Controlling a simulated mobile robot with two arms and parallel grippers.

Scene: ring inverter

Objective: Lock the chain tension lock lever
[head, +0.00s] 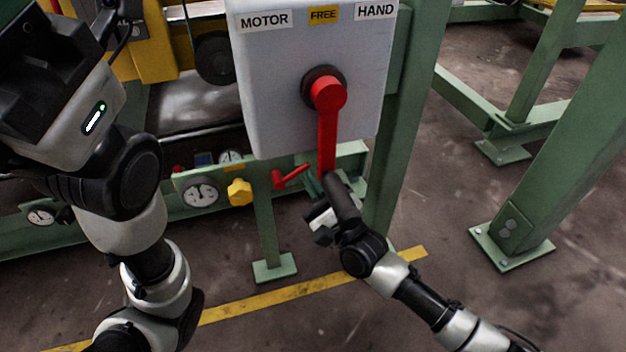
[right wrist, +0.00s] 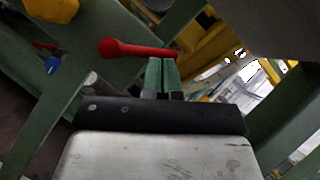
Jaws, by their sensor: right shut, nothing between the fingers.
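The small red lever (head: 290,177), which I take as the chain tension lock lever, sticks out from the green panel beside the yellow knob (head: 240,191). In the right wrist view, a red lever (right wrist: 138,49) with a rounded end lies across the picture just beyond my fingertips. My right gripper (head: 312,184) is below and right of the small lever in the head view. Its green fingers (right wrist: 161,76) are together and empty; I cannot tell whether they touch the lever. My left arm fills the left side of the head view, and its fingertips are not clearly shown.
A grey box (head: 275,75) labelled MOTOR, FREE and HAND stands above, with a large red handle (head: 327,120) hanging down close to my right gripper. Gauges (head: 200,195) sit left of the yellow knob. A green post (head: 400,140) stands right of the box.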

